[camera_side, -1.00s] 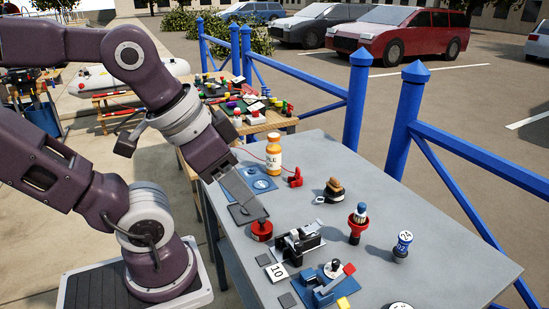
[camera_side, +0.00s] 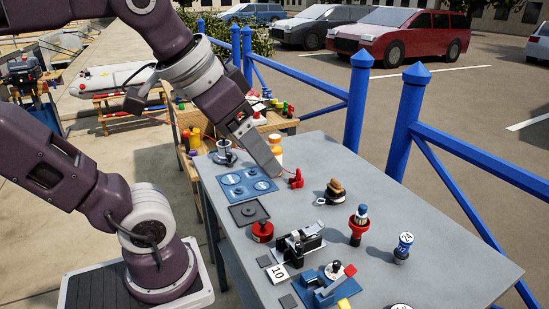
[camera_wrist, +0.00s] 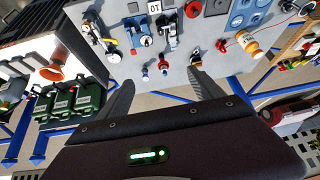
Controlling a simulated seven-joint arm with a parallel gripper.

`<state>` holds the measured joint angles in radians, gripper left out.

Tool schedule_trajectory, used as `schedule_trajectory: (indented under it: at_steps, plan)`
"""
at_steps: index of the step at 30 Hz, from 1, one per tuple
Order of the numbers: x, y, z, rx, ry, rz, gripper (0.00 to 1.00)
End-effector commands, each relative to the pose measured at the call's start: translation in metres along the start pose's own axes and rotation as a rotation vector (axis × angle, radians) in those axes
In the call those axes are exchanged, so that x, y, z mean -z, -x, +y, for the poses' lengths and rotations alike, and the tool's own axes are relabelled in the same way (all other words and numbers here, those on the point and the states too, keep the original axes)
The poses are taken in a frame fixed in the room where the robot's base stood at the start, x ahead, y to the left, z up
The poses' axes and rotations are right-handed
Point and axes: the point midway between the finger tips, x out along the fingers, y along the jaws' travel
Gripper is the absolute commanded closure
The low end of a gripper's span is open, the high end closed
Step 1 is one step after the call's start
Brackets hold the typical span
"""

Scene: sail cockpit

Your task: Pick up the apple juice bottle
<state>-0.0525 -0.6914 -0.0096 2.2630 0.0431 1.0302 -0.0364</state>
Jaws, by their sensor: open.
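The apple juice bottle (camera_side: 275,140), orange with a pale label, stands upright at the far end of the grey table (camera_side: 420,240). In the side view my gripper (camera_side: 272,172) slants in front of it and hides part of its body and base. In the wrist view the bottle (camera_wrist: 243,41) shows at the upper right, outside the right finger and apart from it. My gripper's two fingers (camera_wrist: 162,88) are spread with nothing held between them.
A red object (camera_side: 296,180) stands just right of my gripper. Several tools and small items cover the nearer table. A blue railing (camera_side: 400,120) runs along the right side.

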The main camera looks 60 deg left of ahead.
Motion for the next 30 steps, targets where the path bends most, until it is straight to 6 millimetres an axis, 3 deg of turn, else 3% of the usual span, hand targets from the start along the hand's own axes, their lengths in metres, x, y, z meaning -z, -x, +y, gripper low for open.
schedule_trajectory:
  at_steps: [3,6,9,13,18,24,28,30]
  plan:
    - [0.060,-0.027,-0.046,0.155,0.121,0.080,0.24]
    - [0.106,-0.046,-0.092,0.264,0.196,0.164,0.24]
    - [0.143,-0.064,-0.141,0.351,0.252,0.242,0.24]
    - [0.178,-0.086,-0.203,0.426,0.306,0.336,0.24]
    - [0.200,-0.111,-0.279,0.471,0.358,0.443,0.24]
    - [0.203,-0.134,-0.351,0.473,0.409,0.547,0.24]
    - [0.196,-0.146,-0.390,0.458,0.442,0.607,0.24]
    - [0.191,-0.160,-0.382,0.445,0.436,0.604,0.24]
